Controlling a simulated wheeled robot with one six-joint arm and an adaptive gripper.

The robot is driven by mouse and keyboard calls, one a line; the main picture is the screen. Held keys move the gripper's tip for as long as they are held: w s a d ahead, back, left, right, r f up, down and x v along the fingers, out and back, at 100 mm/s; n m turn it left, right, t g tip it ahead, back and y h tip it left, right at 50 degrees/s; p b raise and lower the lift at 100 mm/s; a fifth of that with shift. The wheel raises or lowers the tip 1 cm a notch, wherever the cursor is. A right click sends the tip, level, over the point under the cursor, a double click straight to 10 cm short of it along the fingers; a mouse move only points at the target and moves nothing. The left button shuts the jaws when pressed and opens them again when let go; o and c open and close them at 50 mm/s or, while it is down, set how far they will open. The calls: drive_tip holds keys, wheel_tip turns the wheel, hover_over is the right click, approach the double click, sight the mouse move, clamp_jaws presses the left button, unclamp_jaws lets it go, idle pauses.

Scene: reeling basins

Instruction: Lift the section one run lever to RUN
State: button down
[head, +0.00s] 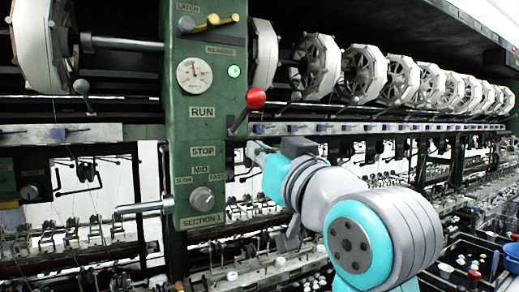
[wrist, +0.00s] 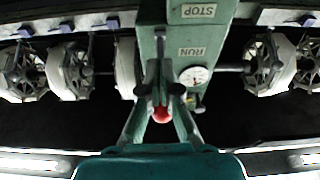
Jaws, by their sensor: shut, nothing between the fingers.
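The section one run lever has a red ball knob (head: 256,97) on a dark rod at the right edge of the green control panel (head: 203,140). The rod slopes up toward the viewer, and the knob stands about level with the RUN label, slightly above it. My gripper (head: 254,152) is shut and empty, just below the knob beside the panel's right edge. In the wrist view, which is upside down, the knob (wrist: 161,114) shows between the finger links, with the shut fingertips (wrist: 162,78) near it. Whether they touch the lever I cannot tell.
The panel carries a lit green lamp (head: 233,71), a gauge (head: 194,71), a yellow-handled latch (head: 222,20) and a speed knob (head: 201,195). A row of reels (head: 362,73) runs right behind the lever. A metal bar (head: 145,207) juts left from the panel's lower part.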

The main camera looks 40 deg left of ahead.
drive_tip(key=v, duration=1.6)
drive_tip(key=shift+f, duration=0.3)
